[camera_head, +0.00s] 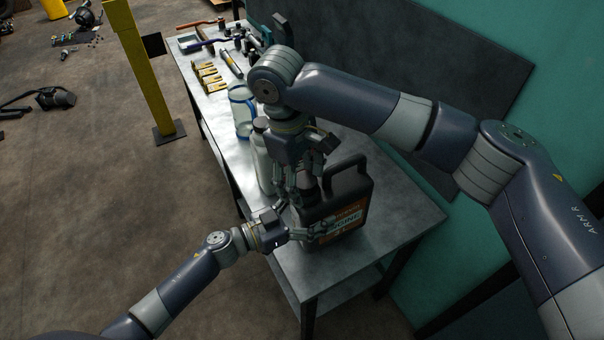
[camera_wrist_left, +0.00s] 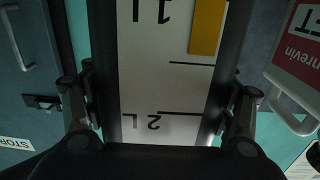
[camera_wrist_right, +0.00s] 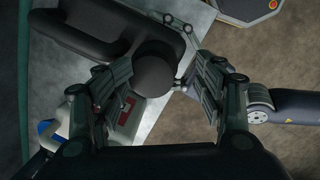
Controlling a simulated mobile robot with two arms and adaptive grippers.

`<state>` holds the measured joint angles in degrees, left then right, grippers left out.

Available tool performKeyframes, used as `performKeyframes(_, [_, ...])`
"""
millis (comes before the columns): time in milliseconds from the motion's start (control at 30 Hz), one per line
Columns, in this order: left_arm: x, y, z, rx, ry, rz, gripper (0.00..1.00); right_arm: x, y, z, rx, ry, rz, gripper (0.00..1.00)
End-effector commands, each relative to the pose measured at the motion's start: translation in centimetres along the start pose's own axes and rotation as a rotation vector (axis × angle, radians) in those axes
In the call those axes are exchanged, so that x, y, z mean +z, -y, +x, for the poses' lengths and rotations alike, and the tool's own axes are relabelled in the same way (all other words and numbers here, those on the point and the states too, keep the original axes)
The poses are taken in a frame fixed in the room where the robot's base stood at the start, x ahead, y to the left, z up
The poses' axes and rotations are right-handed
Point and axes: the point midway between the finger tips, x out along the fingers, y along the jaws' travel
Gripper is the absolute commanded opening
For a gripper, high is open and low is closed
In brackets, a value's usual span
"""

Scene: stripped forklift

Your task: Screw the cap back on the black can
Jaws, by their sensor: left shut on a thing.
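The black can (camera_head: 344,222) stands upright on the near end of the metal bench, with an orange and white label and a large handle. My left gripper (camera_head: 312,232) is shut on the can's side; in the left wrist view the can's white litre scale (camera_wrist_left: 165,70) lies between its fingers. My right gripper (camera_head: 306,182) points down over the can's spout. In the right wrist view a round dark cap (camera_wrist_right: 155,76) sits between its open fingers, beside the can's handle (camera_wrist_right: 110,35), with a gap to the right finger. Whether the cap is seated is hidden.
A grey bottle (camera_head: 263,160) stands close to the can's left, with clear blue-banded containers (camera_head: 241,105) behind it. Several tools (camera_head: 208,75) lie at the bench's far end. The bench's near right corner (camera_head: 410,215) is clear. A yellow post (camera_head: 140,70) stands left of the bench.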

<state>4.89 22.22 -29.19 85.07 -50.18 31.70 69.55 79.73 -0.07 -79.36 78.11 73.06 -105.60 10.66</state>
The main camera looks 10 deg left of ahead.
Motion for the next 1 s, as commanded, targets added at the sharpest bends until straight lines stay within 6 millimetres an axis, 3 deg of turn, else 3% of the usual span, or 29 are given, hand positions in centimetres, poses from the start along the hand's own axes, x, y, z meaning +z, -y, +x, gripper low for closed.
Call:
performKeyframes(33, [-0.9, 0.1, 0.2, 0.002, -0.018, 0.003, 0.1, 0.0, 0.0, 0.0, -0.001, 0.0, -0.007, 0.61])
performKeyframes(267, [-0.9, 0.0, 0.3, 0.005, -0.018, 0.005, 0.1, 0.1, 0.1, -0.1, 0.016, -0.011, -0.155, 0.61])
performKeyframes(1000, [-0.8, -0.1, 0.3, 0.006, -0.016, 0.005, 0.1, 1.2, 0.3, -0.2, 0.095, -0.056, -1.063, 0.61])
